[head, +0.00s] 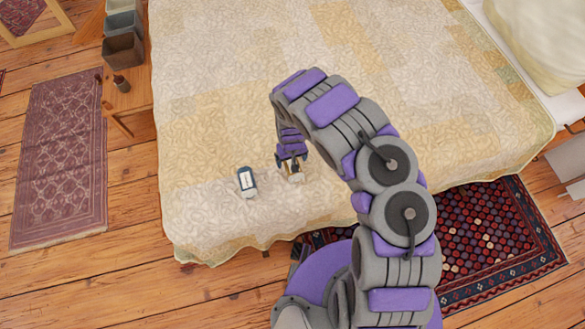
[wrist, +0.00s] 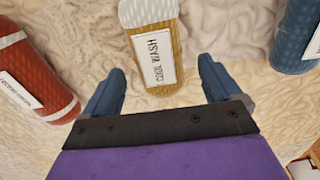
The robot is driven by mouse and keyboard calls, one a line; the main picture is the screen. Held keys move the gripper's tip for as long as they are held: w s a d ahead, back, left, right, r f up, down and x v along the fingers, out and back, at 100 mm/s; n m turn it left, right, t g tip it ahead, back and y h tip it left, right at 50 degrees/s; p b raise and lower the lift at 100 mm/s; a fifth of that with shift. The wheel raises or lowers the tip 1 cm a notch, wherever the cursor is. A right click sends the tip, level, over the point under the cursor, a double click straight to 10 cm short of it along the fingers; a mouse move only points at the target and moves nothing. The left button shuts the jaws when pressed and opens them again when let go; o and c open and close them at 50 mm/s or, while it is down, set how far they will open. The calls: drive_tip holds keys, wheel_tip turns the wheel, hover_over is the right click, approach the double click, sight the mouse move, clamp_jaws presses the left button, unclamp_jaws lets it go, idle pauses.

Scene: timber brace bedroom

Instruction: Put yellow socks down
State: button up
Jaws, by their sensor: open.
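The yellow socks are a yellow knitted bundle with a white "COOL WASH" label (wrist: 152,42), lying on the bed's cream quilt. In the head view the yellow socks (head: 296,177) are just below my gripper (head: 291,160) and partly hidden by it. In the wrist view my gripper (wrist: 160,85) is open, with its two blue-grey fingers apart. The near end of the yellow socks lies between and just beyond the fingertips, and no finger appears to touch them.
A blue labelled bundle (head: 247,182) lies beside the yellow one on the bed (head: 215,100); it also shows in the wrist view (wrist: 291,45). A red labelled bundle (wrist: 38,65) lies on the other side. Open quilt surrounds them. A wooden nightstand (head: 135,92) stands left.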

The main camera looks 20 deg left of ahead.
wheel_tip(320, 180, down, 3)
drive_tip(key=shift+w+f+b, duration=0.1)
drive_tip(key=shift+f+b, duration=0.1)
drive_tip(key=shift+b, duration=0.5)
